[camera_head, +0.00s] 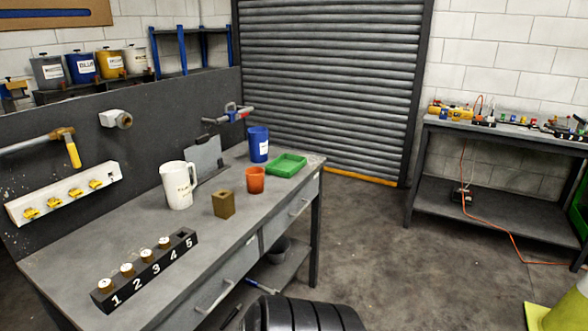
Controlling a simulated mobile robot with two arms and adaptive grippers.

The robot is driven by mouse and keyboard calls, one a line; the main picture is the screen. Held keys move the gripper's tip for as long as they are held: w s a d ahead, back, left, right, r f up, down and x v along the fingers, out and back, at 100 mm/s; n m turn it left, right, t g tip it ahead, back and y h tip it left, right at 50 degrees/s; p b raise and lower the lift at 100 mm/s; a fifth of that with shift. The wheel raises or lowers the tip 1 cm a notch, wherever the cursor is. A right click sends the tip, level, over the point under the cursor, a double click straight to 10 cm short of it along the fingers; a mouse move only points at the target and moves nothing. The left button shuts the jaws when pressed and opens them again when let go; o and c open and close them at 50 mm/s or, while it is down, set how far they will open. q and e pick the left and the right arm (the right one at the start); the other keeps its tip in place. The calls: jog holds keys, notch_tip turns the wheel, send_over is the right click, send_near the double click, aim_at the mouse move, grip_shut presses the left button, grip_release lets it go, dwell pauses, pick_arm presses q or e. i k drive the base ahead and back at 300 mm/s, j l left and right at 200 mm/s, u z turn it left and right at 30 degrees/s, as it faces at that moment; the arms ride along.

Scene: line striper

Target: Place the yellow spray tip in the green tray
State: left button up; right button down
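The green tray (287,165) lies at the far right end of the grey workbench and looks empty. A white holder (64,192) on the dark back panel at the left carries several small yellow pieces (75,192) in a row. They look like spray tips, but they are too small to make out in detail. No loose yellow tip shows on the bench top. Neither of my grippers is in view.
The workbench (140,250) also holds a white pitcher (178,186), a brass-coloured block (223,204), an orange cup (255,180), a blue cup (258,145) and a numbered black rack (146,270). A second bench (500,131) stands at the right. Open floor lies between the benches.

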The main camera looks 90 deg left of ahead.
aim_at(292, 167)
jog(key=i+j+u, duration=0.1)
jog(key=u, duration=2.05)
jog(key=i+u, duration=0.15)
jog(key=u, duration=0.25)
jog(key=i+l+u, duration=0.15)
jog(key=u, duration=0.3)
jog(key=i+l+u, duration=0.15)
jog(key=u, duration=0.25)
jog(key=i+l+u, duration=0.1)
jog(key=u, duration=0.3)
jog(key=l+u, duration=0.4)
jog(key=i+j, duration=0.05)
jog(key=j, duration=0.05)
